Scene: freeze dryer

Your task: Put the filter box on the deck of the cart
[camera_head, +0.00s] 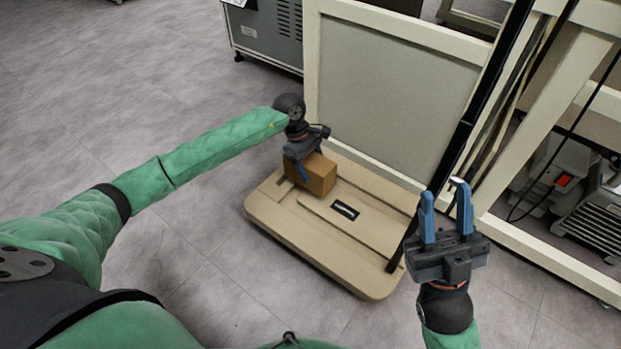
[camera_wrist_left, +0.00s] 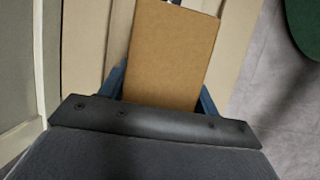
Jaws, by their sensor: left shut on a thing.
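The filter box (camera_head: 318,175) is a small brown cardboard box at the far left corner of the cart's tan deck (camera_head: 340,247). My left gripper (camera_head: 303,168) is shut on the filter box, with its blue fingers on either side. In the left wrist view the box (camera_wrist_left: 170,55) sits between the fingers of my left gripper (camera_wrist_left: 163,85), with the deck behind it. I cannot tell whether the box touches the deck or is just above it. My right gripper (camera_head: 447,212) is open and empty, raised at the right near the black cart handle (camera_head: 462,130).
A cream-framed panel (camera_head: 395,90) stands right behind the cart. A grey cabinet (camera_head: 265,30) is at the back. Machinery (camera_head: 590,215) stands behind the frame at right.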

